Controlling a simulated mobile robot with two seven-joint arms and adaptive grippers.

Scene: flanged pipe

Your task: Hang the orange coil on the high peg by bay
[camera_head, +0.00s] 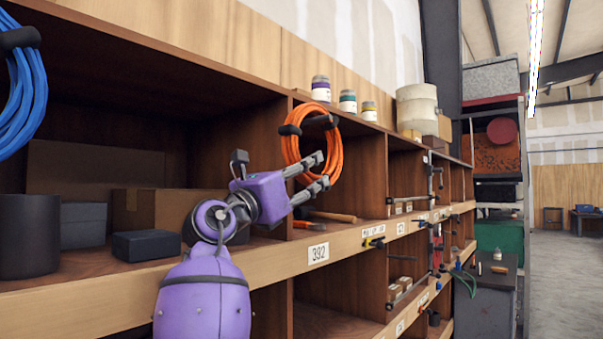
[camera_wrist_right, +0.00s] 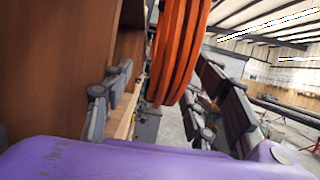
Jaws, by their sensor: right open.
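The orange coil (camera_head: 337,152) hangs on a dark peg (camera_head: 290,130) at the front of a shelf divider. My right gripper (camera_head: 316,173) is open at the coil's lower part, its fingers pointing right. In the right wrist view the coil (camera_wrist_right: 178,50) comes down between the two spread fingers (camera_wrist_right: 165,100), with gaps visible at the sides; contact cannot be told. A blue coil (camera_head: 26,95) hangs on another dark peg (camera_head: 18,38) at the far left. My left gripper is out of view. I cannot tell which peg is the task's high peg.
Wooden shelf bays hold a dark box (camera_head: 146,245), a dark cylinder (camera_head: 29,236) and cardboard boxes. A label reading 392 (camera_head: 318,252) is on the shelf edge. Several jars stand on the top ledge. Open floor (camera_head: 565,275) lies at the far right.

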